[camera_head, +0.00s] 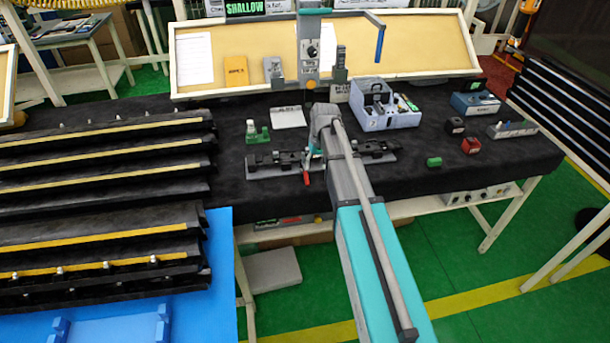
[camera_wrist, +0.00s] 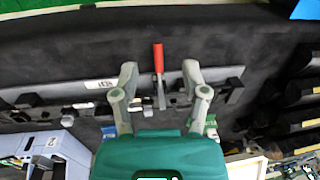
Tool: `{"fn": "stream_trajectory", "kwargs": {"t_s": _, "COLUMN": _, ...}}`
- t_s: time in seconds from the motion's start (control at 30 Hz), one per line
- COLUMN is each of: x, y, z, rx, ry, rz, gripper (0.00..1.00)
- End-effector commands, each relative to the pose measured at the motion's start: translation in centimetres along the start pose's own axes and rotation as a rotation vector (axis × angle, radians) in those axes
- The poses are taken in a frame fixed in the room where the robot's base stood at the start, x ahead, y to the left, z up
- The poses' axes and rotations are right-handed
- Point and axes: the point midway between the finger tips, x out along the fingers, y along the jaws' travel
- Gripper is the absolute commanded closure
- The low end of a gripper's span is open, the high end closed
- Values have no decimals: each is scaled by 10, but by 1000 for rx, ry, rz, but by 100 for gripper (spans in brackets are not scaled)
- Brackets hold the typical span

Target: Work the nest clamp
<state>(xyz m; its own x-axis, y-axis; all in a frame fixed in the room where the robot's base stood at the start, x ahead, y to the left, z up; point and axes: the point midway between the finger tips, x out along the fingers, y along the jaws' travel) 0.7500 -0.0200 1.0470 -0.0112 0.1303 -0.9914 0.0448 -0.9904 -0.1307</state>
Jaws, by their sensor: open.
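The nest clamp's red handle (camera_wrist: 158,57) shows in the wrist view, with a metal lever (camera_wrist: 161,97) below it in the picture. It lies between the two fingers of my open gripper (camera_wrist: 160,73), with a gap on both sides. In the head view the red handle (camera_head: 306,178) shows just left of my arm, at the front of the dark nest fixture (camera_head: 270,160). The fixture also shows in the wrist view (camera_wrist: 75,103), with a small white label. My arm hides its middle in the head view, and most of my gripper (camera_head: 312,158) is hidden there.
A grey-blue box (camera_head: 388,119) stands behind the fixture's right half. A green block (camera_head: 433,162) and a red block (camera_head: 471,145) lie to the right. A green-and-grey piece (camera_head: 257,133) stands behind the fixture's left end. Black racks (camera_head: 100,170) stand at left.

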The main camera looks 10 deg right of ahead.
Motion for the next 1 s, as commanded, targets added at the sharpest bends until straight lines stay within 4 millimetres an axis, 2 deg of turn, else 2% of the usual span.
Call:
{"fn": "stream_trajectory", "kwargs": {"t_s": 0.03, "x": -3, "y": 4, "z": -28, "rx": -2, "ry": 0, "rz": -12, "gripper": 42}}
{"fn": "stream_trajectory", "kwargs": {"t_s": 0.1, "x": -5, "y": 8, "z": -48, "rx": -8, "ry": 0, "rz": -25, "gripper": 42}}
{"fn": "stream_trajectory", "kwargs": {"t_s": 0.2, "x": -7, "y": 11, "z": -68, "rx": -15, "ry": 1, "rz": -40, "gripper": 42}}
{"fn": "stream_trajectory", "kwargs": {"t_s": 0.3, "x": -8, "y": 13, "z": -79, "rx": -19, "ry": 1, "rz": -49, "gripper": 42}}
{"fn": "stream_trajectory", "kwargs": {"t_s": 1.0, "x": -2, "y": 13, "z": -82, "rx": -22, "ry": 1, "rz": -53, "gripper": 42}}
